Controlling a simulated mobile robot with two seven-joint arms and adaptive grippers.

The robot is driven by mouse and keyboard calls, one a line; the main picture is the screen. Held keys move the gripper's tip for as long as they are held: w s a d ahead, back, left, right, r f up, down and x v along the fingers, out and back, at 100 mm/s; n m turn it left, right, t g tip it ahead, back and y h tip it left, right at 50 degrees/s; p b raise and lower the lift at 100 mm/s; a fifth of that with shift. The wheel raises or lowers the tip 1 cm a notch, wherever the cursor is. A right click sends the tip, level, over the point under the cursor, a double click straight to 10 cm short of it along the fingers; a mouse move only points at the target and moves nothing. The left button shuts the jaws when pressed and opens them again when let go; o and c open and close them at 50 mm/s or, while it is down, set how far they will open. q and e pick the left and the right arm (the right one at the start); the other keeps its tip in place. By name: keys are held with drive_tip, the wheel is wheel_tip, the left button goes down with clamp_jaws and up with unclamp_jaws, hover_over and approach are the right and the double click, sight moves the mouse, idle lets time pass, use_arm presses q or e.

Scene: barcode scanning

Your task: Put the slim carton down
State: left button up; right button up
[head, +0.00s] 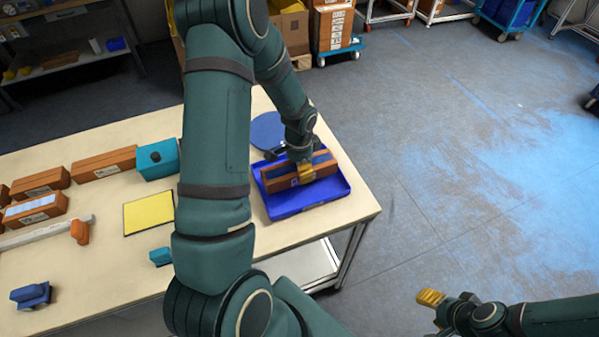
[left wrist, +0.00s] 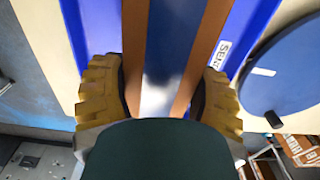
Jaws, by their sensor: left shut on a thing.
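The slim carton (head: 322,171), brown with a dark blue band and a white label, is in the blue tray (head: 287,212) at the table's right end. My left gripper (head: 305,171) reaches down from above and is shut on the carton's middle. In the left wrist view, the yellow fingers of the left gripper (left wrist: 160,88) press on both sides of the carton (left wrist: 135,45). The carton's underside is hidden, so I cannot tell if it touches the tray floor. My right gripper (head: 432,299) is off the table at lower right, its finger opening unclear.
A round blue disc (head: 267,130) lies just behind the tray. Brown cartons (head: 104,163), a teal box (head: 157,160), a yellow pad (head: 149,212) and an orange-handled item (head: 80,232) are on the left of the table. Open floor lies to the right.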

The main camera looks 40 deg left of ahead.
use_arm(q)
drive_tip(key=shift+w+f, duration=0.1)
drive_tip(key=shift+f, duration=1.15)
drive_tip(key=shift+f, duration=0.1)
drive_tip(key=o, duration=1.3)
drive_tip(key=shift+o, duration=0.2)
